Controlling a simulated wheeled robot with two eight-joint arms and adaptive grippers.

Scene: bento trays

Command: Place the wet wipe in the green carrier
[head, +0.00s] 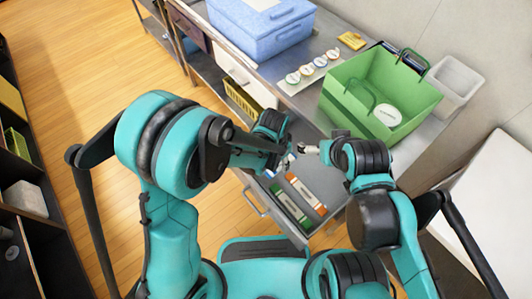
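The green carrier (350,96) stands open on the counter at the right, its handles up. A white round item (388,114) lies inside it. Below the counter a drawer (262,200) is pulled out. It holds a green-and-white packet (291,206) and an orange-and-white packet (306,193); I cannot tell which thing is the wet wipe. My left gripper (288,161) is over the drawer's back part, near something small and blue-white. My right gripper (307,148) is close to its right, in front of the carrier. The fingers are too small to read, and I cannot tell whether either holds anything.
A blue lidded box (262,38) stands at the back of the counter. Several round-topped items stand on a pale strip (325,63) beside a yellow packet (352,41). A white bin (455,80) stands right of the carrier. A dark shelf (30,225) is at far left; the wooden floor is clear.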

